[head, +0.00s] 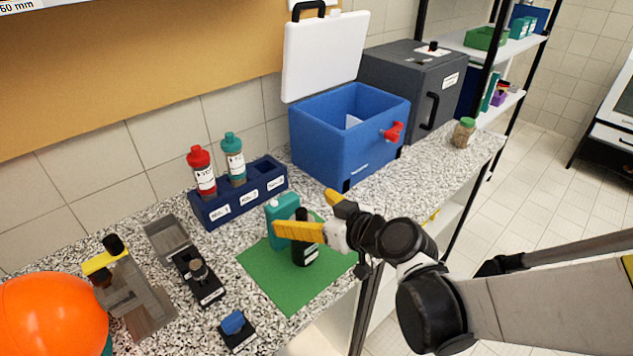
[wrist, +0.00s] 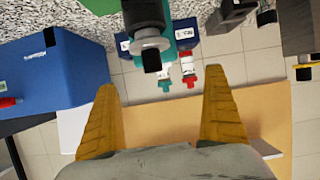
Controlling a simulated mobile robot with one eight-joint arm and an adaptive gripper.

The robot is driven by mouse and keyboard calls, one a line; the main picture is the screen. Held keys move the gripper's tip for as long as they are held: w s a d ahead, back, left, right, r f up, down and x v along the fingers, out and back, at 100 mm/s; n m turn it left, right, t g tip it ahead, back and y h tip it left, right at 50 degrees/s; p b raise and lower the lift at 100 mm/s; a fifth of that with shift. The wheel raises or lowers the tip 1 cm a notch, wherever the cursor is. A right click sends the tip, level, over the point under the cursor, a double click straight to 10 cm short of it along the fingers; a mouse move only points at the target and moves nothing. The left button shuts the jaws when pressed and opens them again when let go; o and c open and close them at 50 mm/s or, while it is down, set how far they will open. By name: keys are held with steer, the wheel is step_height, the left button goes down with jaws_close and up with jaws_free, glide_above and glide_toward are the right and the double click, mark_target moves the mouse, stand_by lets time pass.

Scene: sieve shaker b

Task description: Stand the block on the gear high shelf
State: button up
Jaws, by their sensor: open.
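My gripper (head: 302,212) is open above the green mat (head: 268,280), its yellow fingers spread; they also show in the wrist view (wrist: 162,80). A black bottle (head: 305,252) with a white label stands on the mat close to the fingers. In the wrist view the bottle (wrist: 143,14) appears beyond the fingertips, with nothing held between them. A teal jug (head: 281,212) stands just behind it. I cannot tell which thing is the block; a small blue piece (head: 232,322) sits on a black base near the counter's front. A shelf rack (head: 512,46) stands at the far right, its upper shelf carrying bins.
A blue rack (head: 225,210) holds a red-capped and a teal-capped bottle. An open blue box (head: 340,150) and a dark grey cabinet (head: 395,85) stand behind. An orange dome (head: 50,315) is at left. Counter near the small jar (head: 462,132) is mostly clear.

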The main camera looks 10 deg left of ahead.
mark_target(284, 202)
steer(key=b+x, duration=0.1)
steer(key=x, duration=0.4)
steer(key=shift+w+f, duration=0.1)
steer(key=shift+w, duration=0.05)
steer(key=b+x, duration=0.2)
steer(key=x, duration=0.3)
steer(key=shift+w+d+f, duration=0.1)
steer(key=shift+w+f, duration=0.1)
steer(key=shift+f, duration=0.05)
steer(key=shift+s+r, duration=0.1)
steer(key=shift+c, duration=0.3)
steer(key=c, duration=1.4)
